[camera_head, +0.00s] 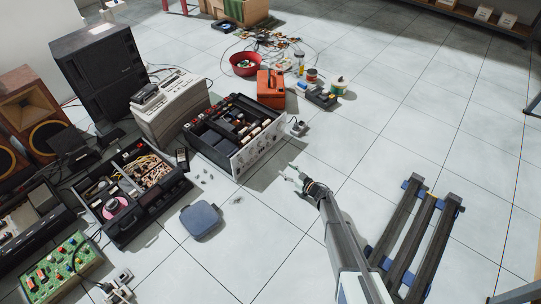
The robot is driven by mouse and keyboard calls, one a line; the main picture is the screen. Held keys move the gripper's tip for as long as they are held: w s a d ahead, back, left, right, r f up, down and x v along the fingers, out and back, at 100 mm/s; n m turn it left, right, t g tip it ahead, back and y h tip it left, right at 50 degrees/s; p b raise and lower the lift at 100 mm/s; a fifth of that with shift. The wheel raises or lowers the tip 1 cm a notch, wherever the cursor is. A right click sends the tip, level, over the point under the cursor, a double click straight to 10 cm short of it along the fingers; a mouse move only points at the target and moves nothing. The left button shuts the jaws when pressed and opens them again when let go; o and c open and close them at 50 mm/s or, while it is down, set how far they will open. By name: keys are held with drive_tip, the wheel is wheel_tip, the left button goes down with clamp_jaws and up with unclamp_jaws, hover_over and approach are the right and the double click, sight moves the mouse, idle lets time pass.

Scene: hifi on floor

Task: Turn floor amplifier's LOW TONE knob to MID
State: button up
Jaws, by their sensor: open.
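The floor amplifier (258,149) is an open dark chassis with a light front panel, sitting on the tiles near the middle of the head view. Its panel faces right and toward the lower edge and carries several small knobs. The LOW TONE knob cannot be told apart from the others, and its setting is too small to read. My gripper (286,173) is open and empty. In the picture it is just right of the panel, with a strip of floor showing between them; it appears apart from the panel.
An orange box (271,88) and a small grey plug block (298,129) sit past the amplifier's far end. A blue-grey case (201,221) lies to the lower left.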

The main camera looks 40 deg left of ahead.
sight(253, 152)
drive_tip(key=s+a+r+g+y+b, duration=0.1)
drive_tip(key=a+b, duration=0.4)
drive_tip(key=a, duration=1.2)
drive_tip(key=shift+a+r+g, duration=0.3)
drive_tip(key=shift+a+g, duration=0.05)
drive_tip(key=shift+g, duration=0.15)
drive_tip(key=shift+s, duration=0.1)
clamp_jaws()
